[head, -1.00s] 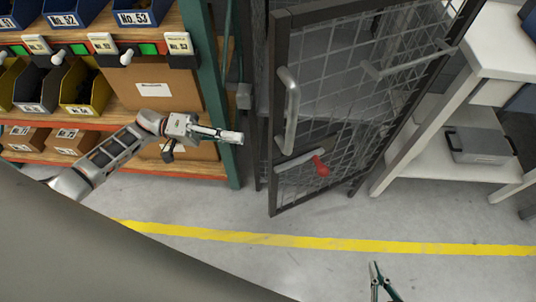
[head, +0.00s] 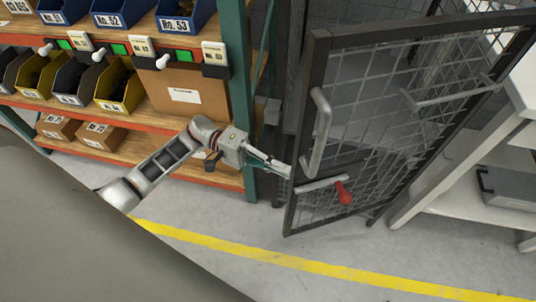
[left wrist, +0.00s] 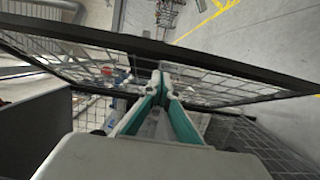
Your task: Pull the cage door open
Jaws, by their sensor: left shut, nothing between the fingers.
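The cage door (head: 408,115), wire mesh in a dark frame, stands ajar, its free edge toward the left. In the left wrist view the closed fingertips (left wrist: 161,82) are near the dark door frame (left wrist: 215,63), with mesh around. My right gripper is out of view.
Shelving with bins and boxes (head: 190,95) stands on the left; its green post (head: 235,60) is near my left arm. A white bench (head: 470,165) stands behind the door on the right. The floor around the yellow line (head: 300,263) is clear.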

